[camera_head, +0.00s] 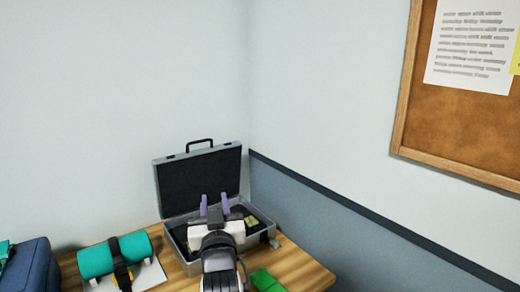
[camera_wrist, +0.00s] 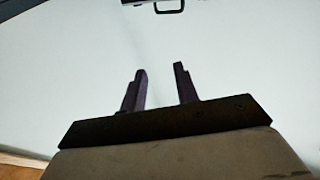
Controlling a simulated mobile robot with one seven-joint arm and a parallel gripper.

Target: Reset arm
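My gripper (camera_head: 215,205) is in front of and above the open case (camera_head: 178,229) in the head view, with its two purple fingers pointing up and apart. In the wrist view the fingers of my gripper (camera_wrist: 161,88) also stand apart with nothing between them, against a pale wall. My arm and gripper hide part of the case's inside.
The case stands on a wooden table (camera_head: 310,262) in the corner. A teal roll with a dark strap (camera_head: 97,261) lies at the left, beside a dark blue bag (camera_head: 32,268). Green blocks (camera_head: 264,280) lie at the front right. A corkboard (camera_head: 450,115) hangs on the right wall.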

